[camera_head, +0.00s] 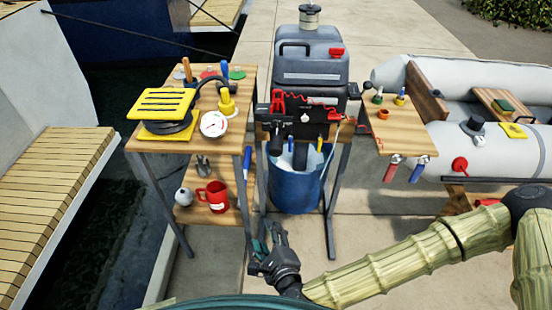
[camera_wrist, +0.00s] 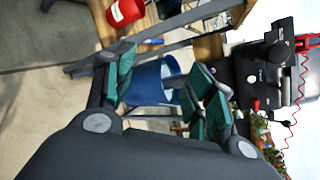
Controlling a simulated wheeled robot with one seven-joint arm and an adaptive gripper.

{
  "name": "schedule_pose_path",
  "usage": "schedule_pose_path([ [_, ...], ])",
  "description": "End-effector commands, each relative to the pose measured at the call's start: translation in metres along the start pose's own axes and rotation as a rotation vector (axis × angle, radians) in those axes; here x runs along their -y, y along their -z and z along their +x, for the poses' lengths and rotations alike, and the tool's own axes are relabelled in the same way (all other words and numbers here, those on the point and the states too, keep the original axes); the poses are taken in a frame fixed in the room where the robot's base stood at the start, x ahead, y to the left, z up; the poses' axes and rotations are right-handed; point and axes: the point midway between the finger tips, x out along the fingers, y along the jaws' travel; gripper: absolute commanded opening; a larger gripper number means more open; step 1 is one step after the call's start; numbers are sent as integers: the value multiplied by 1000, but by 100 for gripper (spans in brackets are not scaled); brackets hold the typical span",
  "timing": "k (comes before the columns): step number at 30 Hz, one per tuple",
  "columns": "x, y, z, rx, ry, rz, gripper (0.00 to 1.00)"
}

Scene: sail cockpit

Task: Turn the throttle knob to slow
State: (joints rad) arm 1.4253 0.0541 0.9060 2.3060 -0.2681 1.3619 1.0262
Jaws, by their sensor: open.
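A black outboard motor (camera_head: 296,117) is clamped on the stand at the centre, with red parts and a red coiled cord on it. It also shows at the right of the wrist view (camera_wrist: 255,75), turned on its side. The throttle knob is too small to tell apart from the other fittings on the motor. My gripper (camera_head: 269,238) is low in front of the stand, below the motor and well apart from it. In the wrist view its green-padded fingers (camera_wrist: 163,88) are spread and hold nothing; the blue bucket shows between them.
A blue bucket (camera_head: 295,190) stands under the motor, and a grey fuel can (camera_head: 310,70) stands behind it. A wooden bench (camera_head: 160,145) at left holds a yellow pump (camera_head: 163,112); a red mug (camera_head: 213,195) is on its lower shelf. A grey inflatable boat (camera_head: 480,150) is at right.

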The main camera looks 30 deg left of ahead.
Motion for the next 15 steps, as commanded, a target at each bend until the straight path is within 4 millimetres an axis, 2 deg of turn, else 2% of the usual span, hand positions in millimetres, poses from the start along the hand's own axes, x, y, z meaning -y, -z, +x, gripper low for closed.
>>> schedule_pose_path([
  [1, 15, -14, 14, 19, 76, 113, 55],
  [4, 57, -40, 27, 58, 218, 337, 55],
  [9, 120, -62, 34, 118, 404, 640, 55],
  [12, 144, -66, 34, 144, 472, 751, 55],
  [15, 157, -68, 33, 157, 508, 811, 55],
])
